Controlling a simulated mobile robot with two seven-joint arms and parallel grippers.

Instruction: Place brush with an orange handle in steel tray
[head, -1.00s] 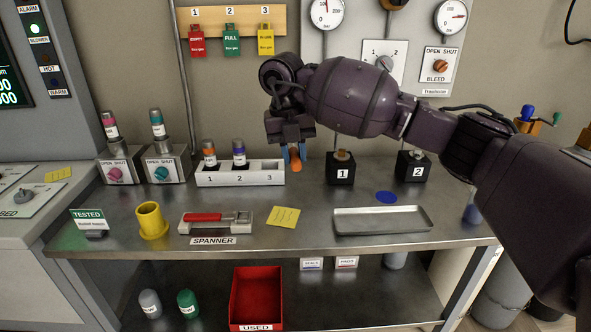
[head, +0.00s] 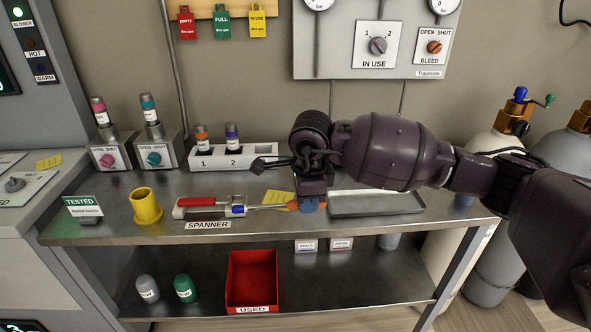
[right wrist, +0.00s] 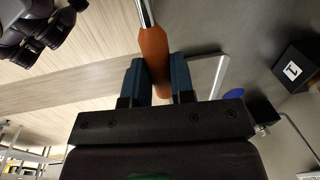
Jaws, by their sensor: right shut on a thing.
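My right gripper (head: 309,206) is shut on the orange handle (head: 293,205) of the brush. In the right wrist view the orange handle (right wrist: 154,45) sits between the blue fingers (right wrist: 156,85). The brush lies roughly level, its pale shaft pointing left over the bench. A small blue piece at its far end overlaps the spanner holder; I cannot tell whether they touch. The steel tray (head: 375,210), shallow and empty where visible, lies on the bench just right of the gripper. My arm hides its back part. My left gripper is not in view.
The spanner holder (head: 190,212) and a yellow cup (head: 145,206) stand left of the gripper. A yellow note (head: 275,198) lies behind the brush. The numbered white rack (head: 215,162) stands at the back. A red bin (head: 252,282) sits on the lower shelf.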

